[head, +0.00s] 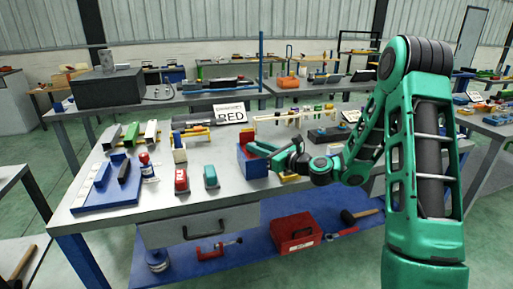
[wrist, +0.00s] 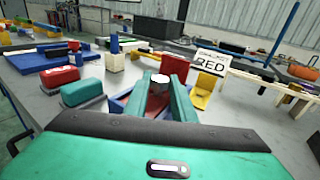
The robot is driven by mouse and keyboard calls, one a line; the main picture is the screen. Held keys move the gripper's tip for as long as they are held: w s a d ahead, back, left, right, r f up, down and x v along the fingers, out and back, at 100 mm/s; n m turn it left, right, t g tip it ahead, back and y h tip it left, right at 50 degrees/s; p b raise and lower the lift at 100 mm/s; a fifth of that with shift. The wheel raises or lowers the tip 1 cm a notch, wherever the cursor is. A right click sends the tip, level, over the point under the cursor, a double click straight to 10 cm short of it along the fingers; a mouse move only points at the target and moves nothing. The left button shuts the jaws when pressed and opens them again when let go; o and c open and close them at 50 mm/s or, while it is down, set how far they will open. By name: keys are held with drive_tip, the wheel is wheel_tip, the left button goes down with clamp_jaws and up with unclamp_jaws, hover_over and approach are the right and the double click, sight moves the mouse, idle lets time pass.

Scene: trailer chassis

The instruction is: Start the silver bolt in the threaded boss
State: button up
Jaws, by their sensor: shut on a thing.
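My gripper (wrist: 160,88) has its two green fingers shut on the silver bolt (wrist: 159,79), whose pale head shows between the fingertips in the wrist view. The bolt's lower end is hidden by the fingers. The gripper also shows in the head view (head: 254,153), over a blue and red bin (head: 250,166) near the table's front edge; the bolt is too small to make out there. I cannot clearly pick out the threaded boss in either view.
A red block (head: 181,180) and a teal block (head: 211,177) stand left of the bin. A blue board (head: 108,201) lies at the left. A sign reading RED (head: 229,114) and a cream rail (head: 290,115) stand behind. Some bare grey tabletop lies along the front.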

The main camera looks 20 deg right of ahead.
drive_tip(key=shift+f, duration=0.15)
drive_tip(key=o, duration=1.1)
drive_tip(key=shift+c, duration=0.2)
drive_tip(key=shift+r, duration=3.45)
